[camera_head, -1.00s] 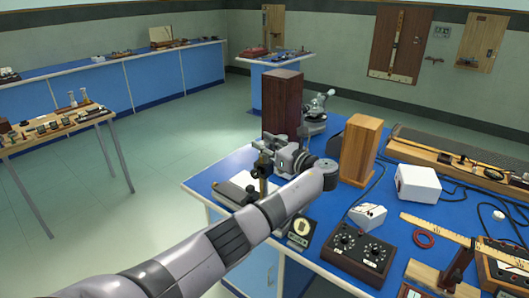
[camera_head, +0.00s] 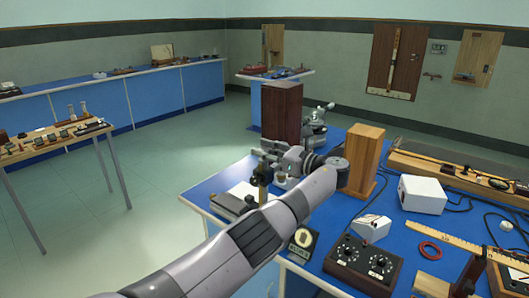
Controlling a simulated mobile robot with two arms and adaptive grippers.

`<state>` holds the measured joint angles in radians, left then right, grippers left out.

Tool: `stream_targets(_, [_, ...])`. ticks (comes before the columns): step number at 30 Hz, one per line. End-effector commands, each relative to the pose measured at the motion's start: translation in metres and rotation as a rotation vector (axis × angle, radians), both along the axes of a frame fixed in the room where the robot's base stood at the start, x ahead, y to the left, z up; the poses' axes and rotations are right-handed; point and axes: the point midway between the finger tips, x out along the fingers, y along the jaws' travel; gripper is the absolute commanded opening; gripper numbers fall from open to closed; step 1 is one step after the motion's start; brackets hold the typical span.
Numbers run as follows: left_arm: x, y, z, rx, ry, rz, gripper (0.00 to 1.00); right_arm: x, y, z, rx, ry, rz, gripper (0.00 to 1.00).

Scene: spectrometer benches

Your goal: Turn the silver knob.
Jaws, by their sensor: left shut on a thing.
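My left gripper (camera_head: 268,162) reaches over the left part of the blue bench top, beside a small brass upright piece (camera_head: 261,182) and in front of a tall dark wooden block (camera_head: 281,112). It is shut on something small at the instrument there. The silver knob is not clearly visible; the fingers and wrist cover that spot, and the grip on it is too small to make out. My left forearm comes in from the bottom left. My right gripper is not in view.
On the bench stand a light wooden block (camera_head: 362,158), a white box (camera_head: 422,194), a white meter (camera_head: 371,227), a dark box with dials (camera_head: 362,264) and a red ring (camera_head: 430,250). A narrow wooden table (camera_head: 60,142) stands at left. The floor between is clear.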

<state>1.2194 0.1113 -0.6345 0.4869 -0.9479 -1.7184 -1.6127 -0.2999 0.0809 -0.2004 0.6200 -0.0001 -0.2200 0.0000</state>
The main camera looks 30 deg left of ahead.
Motion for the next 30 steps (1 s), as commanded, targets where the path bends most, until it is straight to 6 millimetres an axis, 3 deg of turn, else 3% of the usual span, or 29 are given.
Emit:
stream_targets(5, [0.001, 0.001, 0.003, 0.003, -0.003, -0.001, 0.00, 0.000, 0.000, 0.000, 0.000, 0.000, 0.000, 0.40])
stream_targets(6, [0.001, 0.001, 0.003, 0.003, -0.003, -0.001, 0.30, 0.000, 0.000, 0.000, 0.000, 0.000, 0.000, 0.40])
stream_targets(15, [0.000, 0.000, 0.001, 0.001, -0.001, -0.001, 0.49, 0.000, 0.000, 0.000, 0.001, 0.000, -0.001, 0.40])
stream_targets(25, [0.000, -0.003, 0.001, 0.000, -0.001, -0.001, 0.49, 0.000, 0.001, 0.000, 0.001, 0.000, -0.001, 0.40])
stream_targets(30, [0.000, -0.025, 0.001, 0.000, 0.000, -0.005, 0.49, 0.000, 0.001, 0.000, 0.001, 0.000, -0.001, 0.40])
